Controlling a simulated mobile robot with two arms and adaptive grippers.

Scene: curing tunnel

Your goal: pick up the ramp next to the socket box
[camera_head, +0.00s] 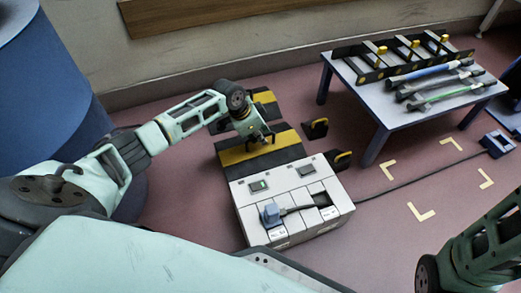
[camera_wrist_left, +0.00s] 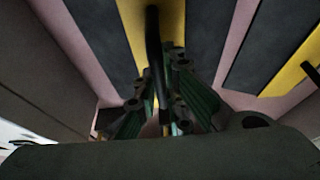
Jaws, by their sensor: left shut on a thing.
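The ramp (camera_head: 278,152), black with a yellow stripe, lies on the floor against the back edge of the pale socket box (camera_head: 285,185). My left gripper (camera_head: 261,138) is over the ramp and shut on its dark handle. In the left wrist view the fingers (camera_wrist_left: 155,115) close around this handle, with the ramp's black and yellow surface (camera_wrist_left: 95,40) beyond. The ramp looks flat on the floor; a gap under it cannot be told. My right arm enters at the lower right of the head view; its gripper is out of view.
A second striped ramp (camera_head: 266,101) lies behind. A blue plug (camera_head: 270,213) sits on the box. A low table (camera_head: 370,105) with tools is at the right. A cable (camera_head: 420,178) crosses the floor.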

